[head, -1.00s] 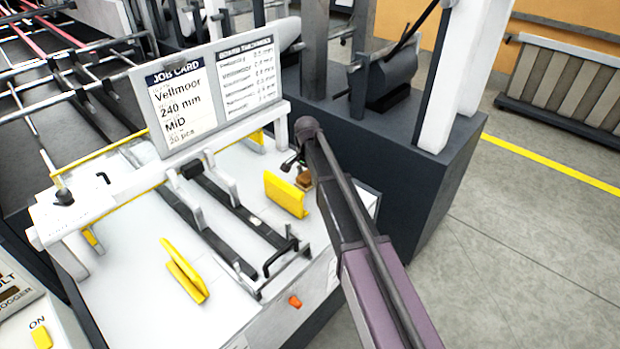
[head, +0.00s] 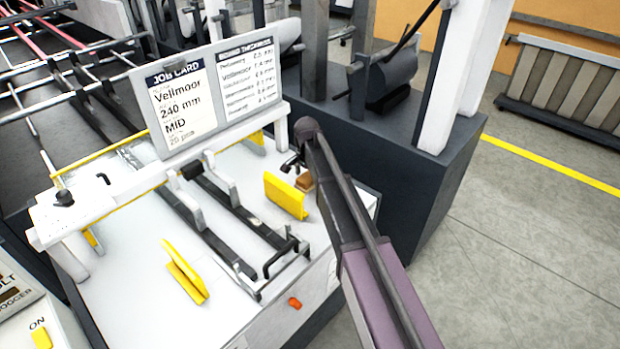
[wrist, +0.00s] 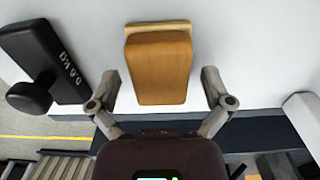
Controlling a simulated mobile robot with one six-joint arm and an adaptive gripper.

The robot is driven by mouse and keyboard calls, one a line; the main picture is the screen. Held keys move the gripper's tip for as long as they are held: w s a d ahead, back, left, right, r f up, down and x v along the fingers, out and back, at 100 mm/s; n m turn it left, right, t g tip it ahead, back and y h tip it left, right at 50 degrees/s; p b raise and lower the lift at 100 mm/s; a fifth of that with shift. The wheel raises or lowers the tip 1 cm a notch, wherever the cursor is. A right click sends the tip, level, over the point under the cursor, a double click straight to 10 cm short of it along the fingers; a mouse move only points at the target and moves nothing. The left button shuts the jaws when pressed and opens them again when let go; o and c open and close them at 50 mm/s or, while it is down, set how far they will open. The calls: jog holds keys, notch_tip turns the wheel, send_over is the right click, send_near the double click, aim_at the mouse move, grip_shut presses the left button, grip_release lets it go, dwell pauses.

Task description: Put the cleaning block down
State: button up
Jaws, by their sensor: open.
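The cleaning block is a brown-orange block (wrist: 158,68) with a paler layer along its far edge. In the wrist view it rests on a white surface. My gripper (wrist: 160,78) is open, with one finger on each side of the block's near part and a visible gap on both sides. In the head view the block (head: 304,183) shows small on the white table (head: 225,305), just right of an upright yellow plate (head: 285,195). My arm hides most of the gripper there.
A black weight with a knob (wrist: 45,68) lies left of the block in the wrist view. In the head view, a yellow angled guide (head: 184,272), dark rails (head: 238,215) and a job card board (head: 210,95) stand on or above the table. Bare table lies front left.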

aim_at(308, 177)
notch_tip(308, 177, up, 12)
jog(key=p, duration=1.1)
jog(key=shift+p, duration=0.35)
dwell(0.4)
jog(key=s+d+n, duration=0.7)
jog(key=s+d, duration=1.7)
jog(key=s, duration=0.1)
jog(key=shift+s+n, duration=0.3)
jog(key=shift+s, duration=0.05)
